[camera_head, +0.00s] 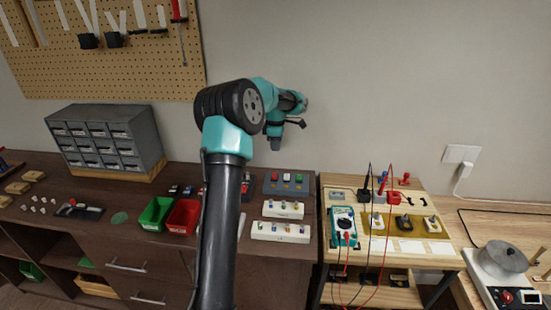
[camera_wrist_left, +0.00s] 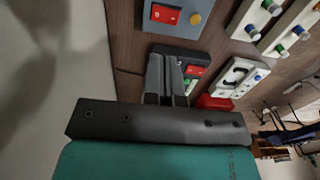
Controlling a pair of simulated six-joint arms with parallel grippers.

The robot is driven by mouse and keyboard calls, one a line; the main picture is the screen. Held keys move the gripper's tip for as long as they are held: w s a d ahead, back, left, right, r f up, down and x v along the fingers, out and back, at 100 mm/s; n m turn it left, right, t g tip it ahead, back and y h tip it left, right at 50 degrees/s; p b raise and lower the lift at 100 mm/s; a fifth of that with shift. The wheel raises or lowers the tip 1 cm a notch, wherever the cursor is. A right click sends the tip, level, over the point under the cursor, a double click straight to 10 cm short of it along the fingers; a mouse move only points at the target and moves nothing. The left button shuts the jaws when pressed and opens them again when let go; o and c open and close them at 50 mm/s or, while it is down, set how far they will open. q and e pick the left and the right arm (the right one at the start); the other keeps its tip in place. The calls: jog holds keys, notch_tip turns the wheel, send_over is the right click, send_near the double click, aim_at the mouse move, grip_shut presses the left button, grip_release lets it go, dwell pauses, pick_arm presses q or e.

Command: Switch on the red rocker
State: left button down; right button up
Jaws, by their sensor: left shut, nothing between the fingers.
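My left gripper (camera_head: 276,147) is shut and empty, pointing down above the back of the dark bench. In the left wrist view its closed fingers (camera_wrist_left: 166,62) overlap a black box (camera_wrist_left: 201,58) and hide part of it. That box carries a red rocker-like part (camera_wrist_left: 194,71) with a pale mark, just right of the fingers. A grey panel (camera_wrist_left: 213,5) above it in that view has another red rectangular part (camera_wrist_left: 165,14) and an orange knob. In the head view the grey panel (camera_head: 287,188) stands below the gripper; my arm partly covers the black box (camera_head: 249,190).
Two white blocks with knobs (camera_head: 283,210) (camera_head: 280,232) lie in front of the grey panel. Green (camera_head: 155,213) and red (camera_head: 183,216) bins stand left of my arm. A multimeter (camera_head: 343,226) with leads is on the lighter table at right. A grey drawer cabinet (camera_head: 105,137) stands at back left.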

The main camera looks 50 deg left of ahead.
pick_arm(q)
jog(key=shift+w+a+r, duration=0.1)
jog(key=shift+w+r, duration=0.05)
jog(key=shift+r, duration=1.35)
